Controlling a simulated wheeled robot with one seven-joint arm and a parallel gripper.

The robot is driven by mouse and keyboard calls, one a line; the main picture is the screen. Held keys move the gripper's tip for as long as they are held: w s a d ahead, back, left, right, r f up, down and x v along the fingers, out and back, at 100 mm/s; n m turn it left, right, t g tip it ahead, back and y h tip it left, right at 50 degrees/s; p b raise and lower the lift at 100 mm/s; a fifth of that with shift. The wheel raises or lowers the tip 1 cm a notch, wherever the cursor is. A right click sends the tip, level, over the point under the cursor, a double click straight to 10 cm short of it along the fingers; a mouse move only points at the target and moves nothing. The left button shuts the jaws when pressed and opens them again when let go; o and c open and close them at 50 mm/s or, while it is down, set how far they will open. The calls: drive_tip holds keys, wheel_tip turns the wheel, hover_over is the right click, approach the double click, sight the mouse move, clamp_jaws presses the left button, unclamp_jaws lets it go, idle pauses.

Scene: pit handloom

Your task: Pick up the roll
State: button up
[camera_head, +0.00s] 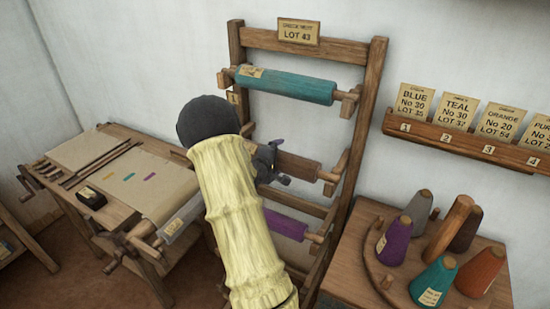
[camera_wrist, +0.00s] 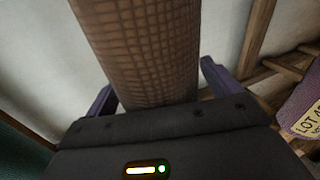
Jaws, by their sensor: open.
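A brown woven roll (camera_head: 299,166) lies across the middle of the wooden rack, its left part hidden behind my gripper and arm. My gripper (camera_head: 270,160) is at this roll, left of its visible end. In the wrist view the brown roll (camera_wrist: 140,45) runs between the two purple fingers of my open gripper (camera_wrist: 157,77). The right finger shows a small gap to the roll; contact at the left finger is unclear. A teal roll (camera_head: 287,86) is above it on the rack and a purple roll (camera_head: 286,224) below.
The rack (camera_head: 362,120) has wooden posts and pegs close to the roll ends. A loom table (camera_head: 150,180) stands left. A round stand with several yarn cones (camera_head: 397,240) is on a table at right, below a card shelf (camera_head: 460,140).

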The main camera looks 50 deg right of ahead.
idle(0.4)
drive_tip(key=c, duration=1.5)
drive_tip(key=shift+c, duration=0.2)
drive_tip(key=shift+r, duration=0.1)
wheel_tip(320, 180, up, 10)
